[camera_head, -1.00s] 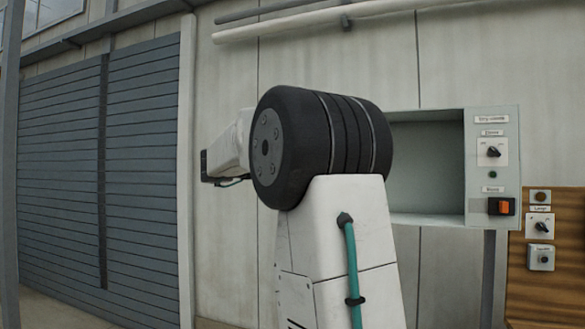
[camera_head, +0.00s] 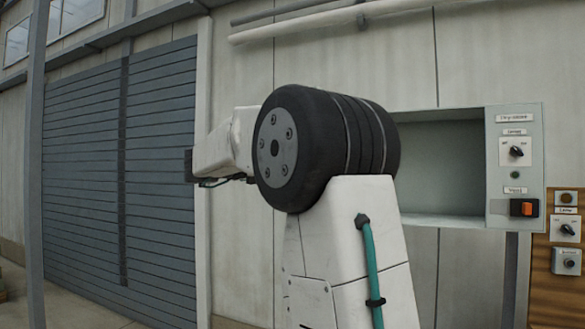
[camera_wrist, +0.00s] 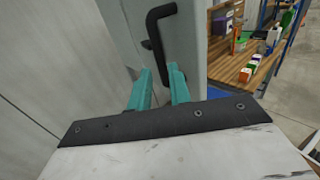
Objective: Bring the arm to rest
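My gripper (camera_wrist: 160,80) shows in the wrist view as two teal fingers with a clear gap between them, open and with nothing held. A black bent handle (camera_wrist: 151,42) on a grey panel shows beyond the fingertips; whether they touch it is hard to tell, but the fingers are not closed around it. In the head view my arm is bent, with a white upper link, a big black joint and a white forearm pointing left. My fingers cannot be made out there.
A grey open-fronted box (camera_head: 516,165) with switches hangs on the wall behind my arm, beside a brown board (camera_head: 553,288) with more controls. A slatted shutter (camera_head: 85,170) is at left. The wrist view shows a wooden bench (camera_wrist: 228,66) with small items at upper right.

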